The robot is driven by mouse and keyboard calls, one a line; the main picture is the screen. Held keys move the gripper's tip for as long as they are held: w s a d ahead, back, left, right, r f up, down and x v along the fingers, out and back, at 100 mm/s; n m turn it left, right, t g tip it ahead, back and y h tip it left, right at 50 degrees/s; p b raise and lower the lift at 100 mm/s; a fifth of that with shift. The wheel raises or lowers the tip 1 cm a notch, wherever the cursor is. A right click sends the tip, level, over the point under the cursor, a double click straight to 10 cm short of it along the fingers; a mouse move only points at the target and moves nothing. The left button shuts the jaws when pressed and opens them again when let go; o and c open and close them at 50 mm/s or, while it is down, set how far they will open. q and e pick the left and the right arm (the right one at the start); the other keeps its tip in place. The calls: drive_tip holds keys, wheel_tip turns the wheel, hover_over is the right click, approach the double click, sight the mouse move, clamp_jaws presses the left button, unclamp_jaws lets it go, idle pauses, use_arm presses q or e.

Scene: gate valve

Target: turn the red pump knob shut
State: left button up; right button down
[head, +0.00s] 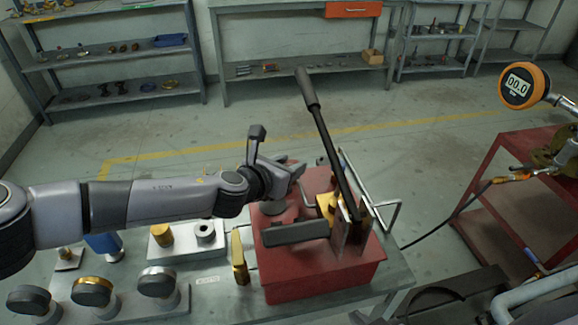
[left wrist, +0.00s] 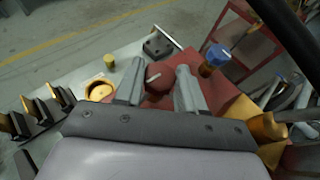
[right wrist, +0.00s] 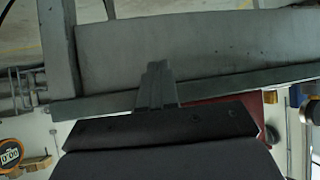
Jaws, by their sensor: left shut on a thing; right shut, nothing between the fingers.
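The red pump (head: 325,285) stands on the workbench in the head view, with its long black lever (head: 330,140) rising from the right side. My left gripper (head: 292,180) reaches over the pump top from the left. In the left wrist view the fingers (left wrist: 158,88) are on either side of the round dark red knob (left wrist: 157,79) and are shut on it. In the head view the knob is hidden by the gripper. My right gripper (right wrist: 160,82) is shut and empty in the right wrist view, below a grey surface, and does not show in the head view.
A digital gauge (head: 518,85) reads 00.0 at the right, near a red cart (head: 490,205). Several fittings stand on the bench (head: 215,285) left of the pump. Shelves (head: 110,85) line the back wall. The floor behind the bench is clear.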

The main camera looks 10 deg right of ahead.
use_arm(q)
drive_tip(key=shift+w+a+f+m+g+h+b, duration=0.1)
drive_tip(key=shift+w+f+m+g+h+b, duration=0.1)
drive_tip(key=shift+m+g+h+b, duration=0.45)
drive_tip(key=m+g+b, duration=0.1)
drive_tip(key=b, duration=0.2)
drive_tip(key=m+g+h+b, duration=0.1)
drive_tip(key=m+g+b, duration=0.1)
drive_tip(key=b, duration=0.1)
drive_tip(key=m+g+h+b, duration=0.1)
drive_tip(key=m+g+b, duration=0.1)
drive_tip(key=b, duration=0.1)
drive_tip(key=shift+w+a+f, duration=0.1)
drive_tip(key=shift+w+f, duration=0.1)
drive_tip(key=shift+w, duration=0.05)
drive_tip(key=m+g+b, duration=0.1)
drive_tip(key=g+b, duration=0.1)
drive_tip(key=b, duration=0.2)
drive_tip(key=shift+r+m+h, duration=0.15)
drive_tip(key=shift+m+h, duration=0.1)
drive_tip(key=shift+h, duration=0.1)
drive_tip(key=shift+w+b, duration=0.1)
drive_tip(key=shift+b, duration=0.85)
drive_tip(key=shift+r+m+g+b, duration=0.25)
drive_tip(key=shift+m+g+b, duration=0.15)
drive_tip(key=shift+g+b, duration=0.05)
drive_tip(key=o, duration=1)
drive_tip(key=shift+o, duration=0.2)
